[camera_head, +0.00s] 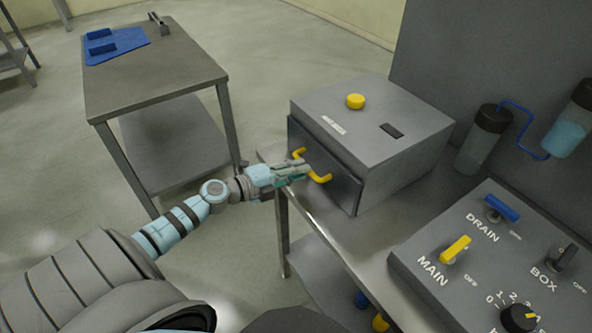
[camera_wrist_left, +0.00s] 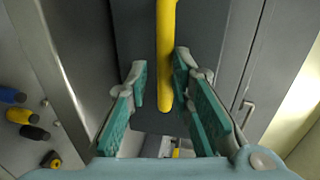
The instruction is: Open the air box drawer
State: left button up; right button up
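The air box (camera_head: 375,135) is a grey box with a yellow knob on top, standing on a metal bench. Its dark drawer front (camera_head: 340,190) faces left and looks shut or nearly so. A yellow bar handle (camera_head: 320,178) sits on this front. My left gripper (camera_head: 298,171) is at the handle and hides its middle. My right gripper is not in view.
A control panel (camera_head: 440,275) with MAIN, DRAIN and BOX switches lies at the lower right. Clear canisters (camera_head: 483,140) joined by a blue tube stand behind it. A separate metal table (camera_head: 150,75) with a blue plate stands left, with open floor between.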

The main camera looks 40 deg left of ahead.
pick_arm(q)
jog(key=shift+r, duration=0.1)
notch_tip(320, 180, up, 10)
dwell(0.5)
dwell(0.4)
